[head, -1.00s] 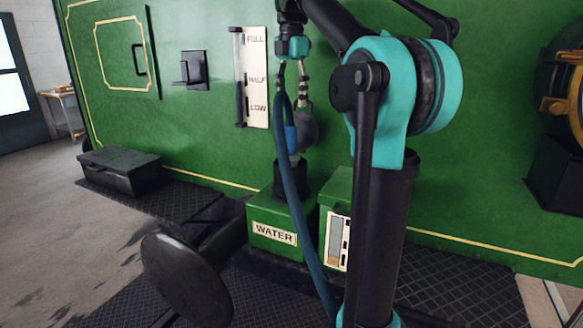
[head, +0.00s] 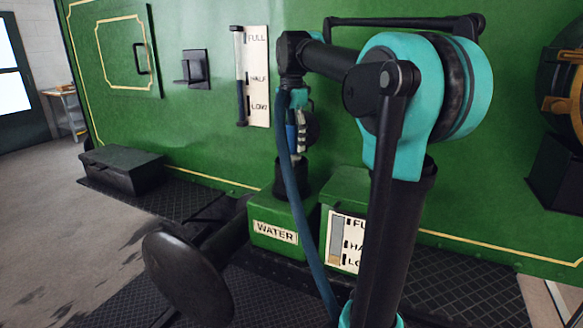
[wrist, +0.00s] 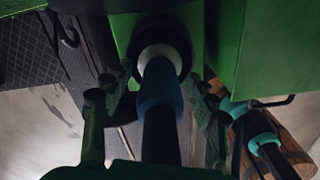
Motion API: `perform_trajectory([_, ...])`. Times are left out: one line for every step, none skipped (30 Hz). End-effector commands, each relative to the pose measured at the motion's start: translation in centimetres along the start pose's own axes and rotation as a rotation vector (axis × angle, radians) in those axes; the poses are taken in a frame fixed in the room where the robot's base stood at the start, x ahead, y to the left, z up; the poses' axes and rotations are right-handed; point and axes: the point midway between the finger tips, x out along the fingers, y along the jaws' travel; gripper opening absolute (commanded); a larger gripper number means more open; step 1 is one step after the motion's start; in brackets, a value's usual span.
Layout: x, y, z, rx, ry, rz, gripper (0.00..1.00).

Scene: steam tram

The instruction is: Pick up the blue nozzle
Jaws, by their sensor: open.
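The blue nozzle (head: 291,131) stands upright in the black filler neck (head: 291,178) of the green water box (head: 262,213). In the wrist view the nozzle (wrist: 160,92) has a blue collar and a pale ring, and its lower end is hidden inside the dark neck (wrist: 182,44). My gripper (head: 301,128) is at the nozzle's height, partly hidden behind the nozzle and hose. In the wrist view my gripper (wrist: 160,82) is open, one finger on each side of the nozzle, with gaps visible. A dark blue hose (head: 296,205) curves from the top down to the right.
A green box with a gauge plate (head: 345,240) stands right of the water box. A black round-ended buffer (head: 185,278) juts out in front. The green tram wall (head: 215,140) is close behind. A black step box (head: 122,168) lies at left; the grey floor (head: 50,215) there is clear.

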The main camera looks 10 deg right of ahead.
Motion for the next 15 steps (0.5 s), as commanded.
perform_trajectory([0.30,-0.01,0.00,0.000,0.000,0.000,0.58])
perform_trajectory([0.38,-0.01,0.00,0.000,0.000,0.000,0.58])
perform_trajectory([0.45,-0.01,0.00,0.000,0.000,0.000,0.58])
perform_trajectory([0.46,-0.01,0.00,0.000,0.000,0.000,0.58])
perform_trajectory([0.46,-0.01,0.00,0.000,0.000,0.000,0.58])
perform_trajectory([0.45,0.00,0.00,0.000,0.000,0.000,0.58])
perform_trajectory([0.44,0.00,0.00,0.000,0.000,0.000,0.58])
perform_trajectory([0.44,0.00,0.00,0.000,0.000,0.000,0.58])
perform_trajectory([0.44,0.00,0.01,0.000,0.000,0.000,0.56])
perform_trajectory([0.44,0.00,0.01,0.000,0.000,0.000,0.52])
perform_trajectory([0.43,0.00,0.01,0.000,0.000,0.000,0.48])
perform_trajectory([0.43,0.00,0.01,0.000,0.000,0.000,0.43])
perform_trajectory([0.43,0.01,0.01,0.000,0.000,0.000,0.40])
perform_trajectory([0.43,0.00,0.01,0.000,0.000,0.000,0.36])
perform_trajectory([0.43,0.00,0.01,0.000,0.000,0.000,0.31])
